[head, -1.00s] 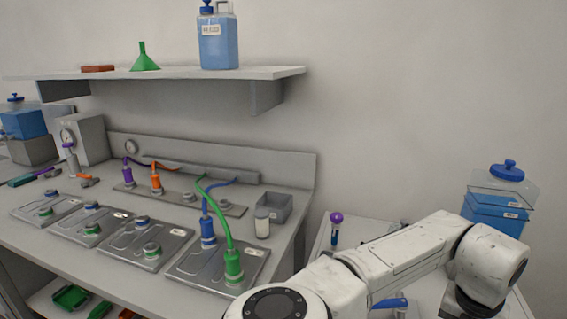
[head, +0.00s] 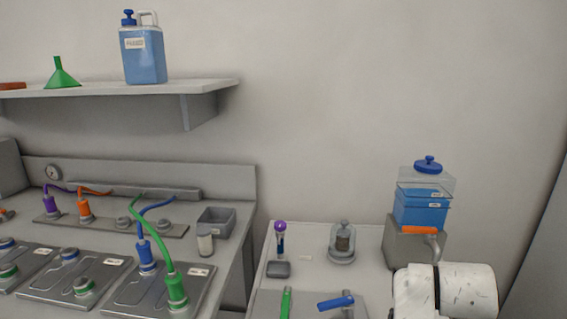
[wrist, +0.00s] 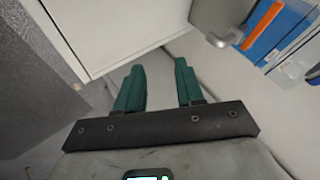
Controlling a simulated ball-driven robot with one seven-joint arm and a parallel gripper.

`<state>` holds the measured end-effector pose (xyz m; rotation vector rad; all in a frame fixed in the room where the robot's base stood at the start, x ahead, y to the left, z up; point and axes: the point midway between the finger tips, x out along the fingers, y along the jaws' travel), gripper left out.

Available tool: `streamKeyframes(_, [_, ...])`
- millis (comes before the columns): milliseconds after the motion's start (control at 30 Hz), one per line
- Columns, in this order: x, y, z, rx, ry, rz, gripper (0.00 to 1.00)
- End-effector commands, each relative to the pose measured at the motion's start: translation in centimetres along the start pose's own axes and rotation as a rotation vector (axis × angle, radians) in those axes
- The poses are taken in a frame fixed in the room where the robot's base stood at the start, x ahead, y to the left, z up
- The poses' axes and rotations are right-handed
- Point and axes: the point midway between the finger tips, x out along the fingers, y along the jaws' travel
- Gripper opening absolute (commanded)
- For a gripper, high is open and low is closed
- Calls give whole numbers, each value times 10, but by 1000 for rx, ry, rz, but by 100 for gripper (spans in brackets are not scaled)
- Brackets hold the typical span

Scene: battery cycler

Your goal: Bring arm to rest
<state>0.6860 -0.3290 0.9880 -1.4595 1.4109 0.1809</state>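My gripper (wrist: 158,90) shows in the wrist view with its two green fingers apart and nothing between them. Pale surfaces and the corner of a white panel lie beyond the fingers. In the head view only a white link of my arm shows at the lower right; the gripper itself is out of that view.
A right-hand table (head: 258,262) carries a purple-capped vial (head: 280,240), a glass jar (head: 342,243), a blue-handled part (head: 336,303) and a blue container (head: 420,208) on a grey base. The left bench (head: 228,262) holds metal plates with green and blue connectors.

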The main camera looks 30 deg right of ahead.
Motion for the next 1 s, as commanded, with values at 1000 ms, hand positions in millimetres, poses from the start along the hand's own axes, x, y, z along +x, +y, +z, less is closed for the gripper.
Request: streamKeyframes(1000, [-53,305,196,-1881,-844,-174,37])
